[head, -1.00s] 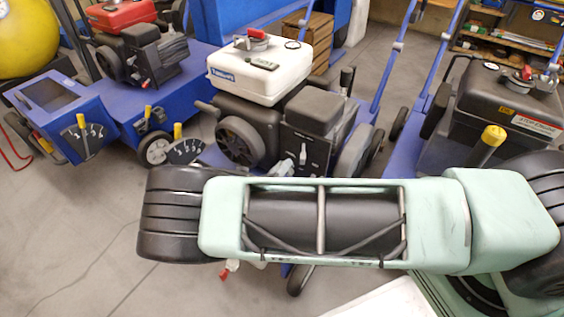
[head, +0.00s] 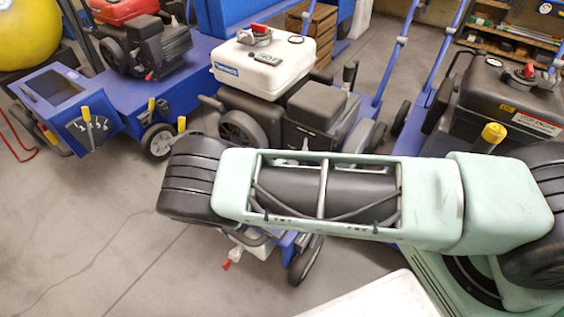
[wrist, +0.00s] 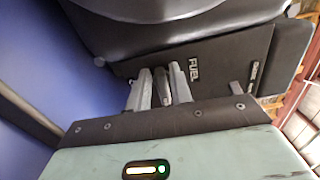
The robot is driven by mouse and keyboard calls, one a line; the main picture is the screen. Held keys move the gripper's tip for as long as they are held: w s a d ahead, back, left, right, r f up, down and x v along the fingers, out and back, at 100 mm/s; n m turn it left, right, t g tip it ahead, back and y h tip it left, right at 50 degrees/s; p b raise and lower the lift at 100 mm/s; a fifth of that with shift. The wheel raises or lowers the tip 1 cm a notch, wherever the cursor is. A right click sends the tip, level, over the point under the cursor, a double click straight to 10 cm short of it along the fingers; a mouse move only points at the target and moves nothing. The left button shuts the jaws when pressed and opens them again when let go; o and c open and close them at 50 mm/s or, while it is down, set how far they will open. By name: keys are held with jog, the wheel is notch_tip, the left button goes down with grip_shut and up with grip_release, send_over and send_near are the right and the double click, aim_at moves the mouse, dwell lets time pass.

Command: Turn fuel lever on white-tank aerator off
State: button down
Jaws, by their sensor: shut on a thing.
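The white-tank aerator stands at the centre of the head view, with its white tank (head: 262,68) on top of a black engine. Its lower engine face is hidden there behind my arm. In the wrist view a black panel (wrist: 228,72) carries the white word FUEL, with the grey fuel lever (wrist: 161,84) just left of the label. My gripper (wrist: 160,85) has its two grey fingers on either side of the lever, closed on it. The lever's tip is partly hidden between the fingers. My gripper does not show in the head view.
A red-tank aerator (head: 125,12) stands to the left and a black-tank aerator (head: 512,95) to the right, close to my arm. In the wrist view a second lever (wrist: 236,88) sits by the choke label. Grey floor (head: 80,230) is clear at lower left.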

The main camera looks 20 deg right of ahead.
jog(key=shift+s+f+n, duration=0.1)
jog(key=shift+f+n, duration=0.05)
jog(key=shift+n, duration=0.25)
jog(key=c, duration=1.5)
grip_release()
jog(key=shift+o, duration=0.2)
jog(key=shift+a, duration=0.15)
jog(key=p+v, duration=0.1)
jog(key=v, duration=1.6)
jog(key=shift+p, duration=0.35)
jog(key=shift+s, duration=0.1)
